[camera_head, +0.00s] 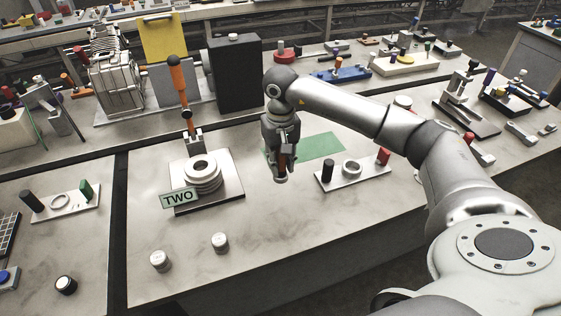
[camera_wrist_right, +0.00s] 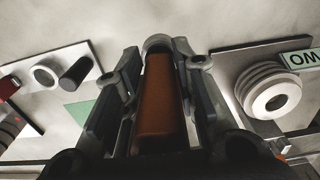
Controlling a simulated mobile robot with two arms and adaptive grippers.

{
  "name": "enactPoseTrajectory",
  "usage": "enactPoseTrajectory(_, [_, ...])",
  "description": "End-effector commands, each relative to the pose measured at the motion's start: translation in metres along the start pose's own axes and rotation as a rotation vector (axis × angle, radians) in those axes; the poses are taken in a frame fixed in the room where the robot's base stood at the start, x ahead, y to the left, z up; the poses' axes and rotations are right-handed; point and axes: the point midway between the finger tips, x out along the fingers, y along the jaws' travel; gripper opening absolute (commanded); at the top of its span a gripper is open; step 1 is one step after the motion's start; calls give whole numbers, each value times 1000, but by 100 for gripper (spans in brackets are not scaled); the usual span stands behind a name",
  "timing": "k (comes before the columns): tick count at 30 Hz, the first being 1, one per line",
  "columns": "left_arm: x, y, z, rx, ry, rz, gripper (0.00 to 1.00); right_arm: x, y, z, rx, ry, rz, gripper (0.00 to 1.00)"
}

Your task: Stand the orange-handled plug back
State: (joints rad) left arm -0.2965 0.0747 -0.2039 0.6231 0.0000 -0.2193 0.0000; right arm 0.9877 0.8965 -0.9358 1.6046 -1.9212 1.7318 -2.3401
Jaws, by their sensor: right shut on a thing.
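My right gripper (camera_head: 283,160) hangs above the bench between the TWO fixture and a pegged plate, fingers pointing down. It is shut on the orange-handled plug (camera_head: 282,163), whose orange-brown handle (camera_wrist_right: 161,105) lies between the fingers in the wrist view. A grey round end (camera_wrist_right: 158,42) shows beyond the handle. Much of the plug is hidden by the fingers, and I cannot tell its exact gap to the bench. My left gripper is not in view.
The TWO fixture (camera_head: 235,193) carries stacked grey rings and a tall orange-handled lever (camera_head: 177,75). A plate (camera_head: 375,179) with a black peg, ring and red peg stands right, near a green mat (camera_head: 320,146). Two small knobs (camera_head: 220,241) stand in front; bench between is clear.

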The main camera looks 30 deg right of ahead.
Motion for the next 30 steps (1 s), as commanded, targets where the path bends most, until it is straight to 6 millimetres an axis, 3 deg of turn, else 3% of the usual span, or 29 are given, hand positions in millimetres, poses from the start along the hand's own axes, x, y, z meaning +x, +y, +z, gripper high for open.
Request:
enactPoseTrajectory(6, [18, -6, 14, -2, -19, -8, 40, 19, 0, 0, 1, 1, 0, 0])
enactPoseTrajectory(18, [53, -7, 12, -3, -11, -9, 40, 56, 0, 0, 1, 1, -1, 0])
enactPoseTrajectory(30, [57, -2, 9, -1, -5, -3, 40, 59, 0, 0, 1, 1, -1, 0])
